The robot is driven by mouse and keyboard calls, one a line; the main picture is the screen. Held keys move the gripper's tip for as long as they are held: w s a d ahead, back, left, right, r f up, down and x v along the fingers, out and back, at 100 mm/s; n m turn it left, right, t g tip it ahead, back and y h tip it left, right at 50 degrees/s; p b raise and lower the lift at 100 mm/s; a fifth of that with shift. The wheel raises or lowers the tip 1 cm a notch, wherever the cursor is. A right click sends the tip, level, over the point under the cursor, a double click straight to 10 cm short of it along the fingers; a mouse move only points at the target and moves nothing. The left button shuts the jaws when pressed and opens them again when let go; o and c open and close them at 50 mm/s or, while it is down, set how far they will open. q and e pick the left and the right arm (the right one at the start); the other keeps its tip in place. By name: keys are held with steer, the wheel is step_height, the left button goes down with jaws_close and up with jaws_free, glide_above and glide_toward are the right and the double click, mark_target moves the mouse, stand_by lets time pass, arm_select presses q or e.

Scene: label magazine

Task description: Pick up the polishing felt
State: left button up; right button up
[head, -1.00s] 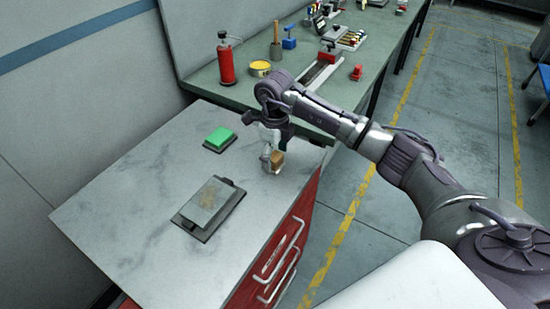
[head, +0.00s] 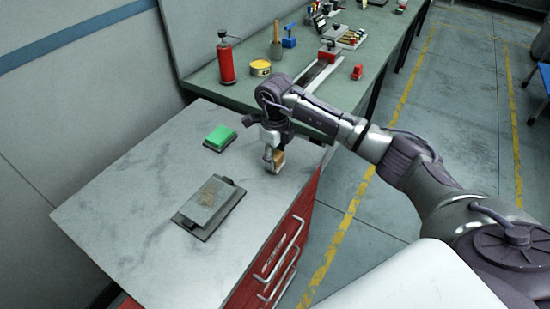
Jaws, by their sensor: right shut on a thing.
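A small tan block (head: 279,157), which I take to be the polishing felt, is at the right edge of the pale worktop. My right gripper (head: 273,156) points down over it and is shut on it. The fingers hide part of the block. I cannot tell whether its underside touches the worktop or is just clear of it. My left gripper is not in view.
A green pad (head: 219,135) on a dark base lies left of the gripper. A grey slab (head: 208,202) on a dark plate lies nearer. Behind, a green bench (head: 222,92) holds a red canister (head: 226,63) and a yellow tin (head: 260,68). The worktop's front left is clear.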

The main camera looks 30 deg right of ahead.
mark_target(275, 154)
steer(key=shift+r, duration=0.5)
step_height(275, 154, up, 3)
steer(key=shift+f+b, duration=0.1)
steer(key=shift+b, duration=0.75)
steer(key=s+d+r+b, duration=0.2)
steer(key=s+r, duration=0.5)
steer(key=s, duration=0.4)
steer(key=shift+s+d+b, duration=0.15)
steer(key=shift+s+b, duration=0.1)
steer(key=shift+b, duration=0.1)
